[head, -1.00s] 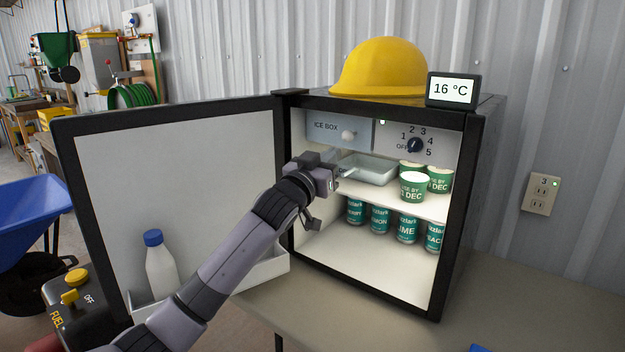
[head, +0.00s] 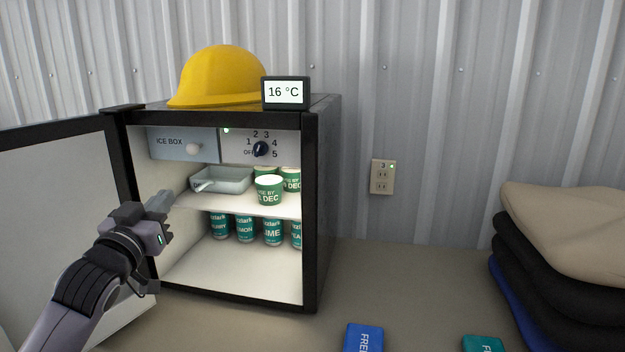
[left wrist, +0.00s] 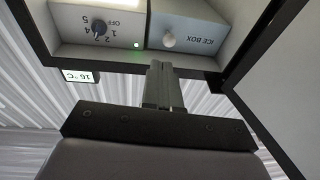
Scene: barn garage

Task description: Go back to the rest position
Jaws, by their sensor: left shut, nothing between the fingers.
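My left gripper (head: 160,203) is shut and empty in front of the open fridge (head: 312,215), near its left side. In the left wrist view its closed fingers (left wrist: 163,88) point toward the ice box panel (left wrist: 190,25). The fridge door (head: 60,190) stands open to the left, partly behind my arm. Inside, a grey tray (head: 228,180) and several green-and-white tubs (head: 268,190) sit on the shelf, with several teal cans (head: 245,230) below. My right gripper is not in view.
A yellow hard hat (head: 222,75) and a 16 °C display (head: 285,93) sit on the fridge. A blue packet (head: 363,338) and a teal packet (head: 483,344) lie on the table (head: 400,280). Stacked sacks (head: 565,235) stand at right. The middle of the table is clear.

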